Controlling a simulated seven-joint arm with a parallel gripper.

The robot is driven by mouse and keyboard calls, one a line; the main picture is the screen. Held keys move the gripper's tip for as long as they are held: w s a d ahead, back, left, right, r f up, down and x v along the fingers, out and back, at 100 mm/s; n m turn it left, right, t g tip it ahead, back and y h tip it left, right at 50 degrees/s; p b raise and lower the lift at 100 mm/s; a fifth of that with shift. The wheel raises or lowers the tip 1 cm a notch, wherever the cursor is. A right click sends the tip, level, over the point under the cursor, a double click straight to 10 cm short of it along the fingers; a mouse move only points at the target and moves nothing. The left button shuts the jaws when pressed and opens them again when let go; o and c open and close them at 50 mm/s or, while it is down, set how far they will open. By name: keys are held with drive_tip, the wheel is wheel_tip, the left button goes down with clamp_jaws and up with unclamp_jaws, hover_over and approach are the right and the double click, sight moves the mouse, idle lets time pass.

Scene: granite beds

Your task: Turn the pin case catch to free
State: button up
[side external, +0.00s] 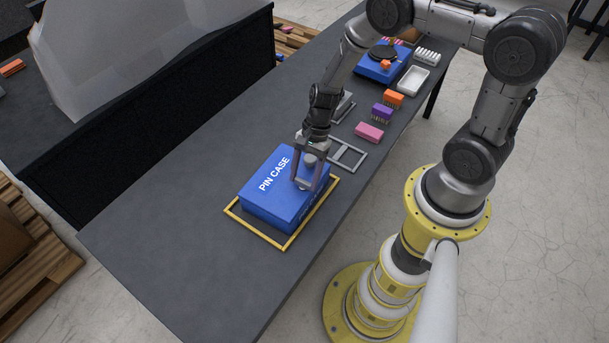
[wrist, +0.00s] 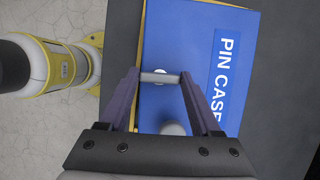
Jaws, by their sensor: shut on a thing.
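The blue pin case (side external: 262,205) lies flat on the dark table, with its white PIN CASE label up; it also fills the middle of the wrist view (wrist: 185,45). Its catch is a small grey bar (wrist: 160,77) on the lid, beside the label, lying crosswise in the wrist view. My gripper (side external: 304,184) points down over the case and is shut on the catch, with a fingertip at each end of the bar in the wrist view. A round grey knob (wrist: 173,128) sits on the lid nearer my wrist. Any free or locked marks are hidden or too small to read.
A yellow outline (side external: 262,236) surrounds the case. Behind it are a grey frame (side external: 347,153), pink (side external: 369,132), purple (side external: 381,110) and orange (side external: 394,98) blocks, a white tray (side external: 413,80) and another blue box (side external: 371,70). The table's left front is clear.

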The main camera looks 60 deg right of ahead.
drive_tip(key=shift+n, duration=0.4)
drive_tip(key=n+g, duration=0.1)
drive_tip(key=n, duration=0.2)
drive_tip(key=shift+w+n+g, duration=0.15)
drive_tip(key=shift+n+g, duration=0.25)
drive_tip(key=n, duration=0.2)
drive_tip(key=n+g+h, duration=0.1)
drive_tip(key=n, duration=0.1)
drive_tip(key=shift+w+a+n+h, duration=0.1)
drive_tip(key=shift+n+h, duration=0.2)
drive_tip(key=n+g+h, duration=0.1)
drive_tip(key=n, duration=0.3)
drive_tip(key=shift+a, duration=0.1)
drive_tip(key=shift+a+n+h, duration=0.1)
drive_tip(key=shift+n+h, duration=0.9)
drive_tip(key=shift+n, duration=1.4)
drive_tip(key=shift+g, duration=0.3)
drive_tip(key=o, duration=1.4)
drive_tip(key=v, duration=1.4)
drive_tip(key=shift+a, duration=0.1)
